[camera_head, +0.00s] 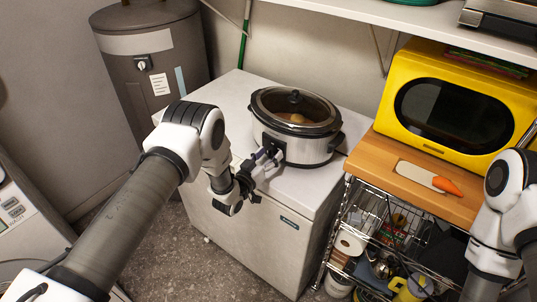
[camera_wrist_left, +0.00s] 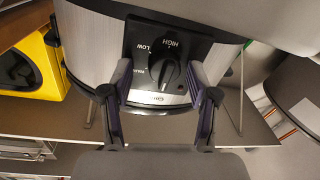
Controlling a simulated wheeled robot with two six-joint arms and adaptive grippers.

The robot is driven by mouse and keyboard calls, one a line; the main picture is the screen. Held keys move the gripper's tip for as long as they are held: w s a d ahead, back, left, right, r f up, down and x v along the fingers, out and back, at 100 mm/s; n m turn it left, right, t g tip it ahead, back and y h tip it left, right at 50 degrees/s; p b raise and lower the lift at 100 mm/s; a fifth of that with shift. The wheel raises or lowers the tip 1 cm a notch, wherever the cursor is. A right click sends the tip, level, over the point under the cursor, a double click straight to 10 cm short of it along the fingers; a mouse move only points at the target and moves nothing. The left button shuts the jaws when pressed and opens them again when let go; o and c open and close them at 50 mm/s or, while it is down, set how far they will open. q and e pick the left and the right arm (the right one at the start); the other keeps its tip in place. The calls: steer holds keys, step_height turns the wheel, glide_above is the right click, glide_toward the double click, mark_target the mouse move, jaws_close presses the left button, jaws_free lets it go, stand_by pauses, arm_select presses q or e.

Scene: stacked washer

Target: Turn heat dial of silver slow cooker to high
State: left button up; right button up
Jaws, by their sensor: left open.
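The silver slow cooker (camera_head: 297,125) with a black rim and glass lid stands on a white chest appliance; food shows through the lid. In the left wrist view its silver body (camera_wrist_left: 92,45) carries a black control panel with HIGH, LOW and another partly legible label. The black heat dial (camera_wrist_left: 165,73) sits on that panel. My left gripper (camera_head: 268,160) is at the cooker's front. In the left wrist view the open left gripper (camera_wrist_left: 160,85) has one finger on each side of the dial, with visible gaps. My right gripper is out of view; only part of my right arm shows.
The white chest appliance (camera_head: 262,227) has some clear top around the cooker. To the right, a yellow microwave (camera_head: 455,105) stands on a wooden-topped cart (camera_head: 362,160) with a cutting board and carrot (camera_head: 446,185). A shelf (camera_head: 400,17) runs above. A grey tank (camera_head: 152,60) stands behind left.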

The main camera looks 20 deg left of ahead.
arm_select(q)
steer(key=shift+a+f, duration=0.15)
steer(key=shift+a, duration=0.05)
steer(key=shift+w+a, duration=0.1)
steer(key=shift+a, duration=0.05)
steer(key=c, duration=1)
steer(key=shift+d, duration=0.2)
jaws_close()
steer(key=shift+a, duration=0.1)
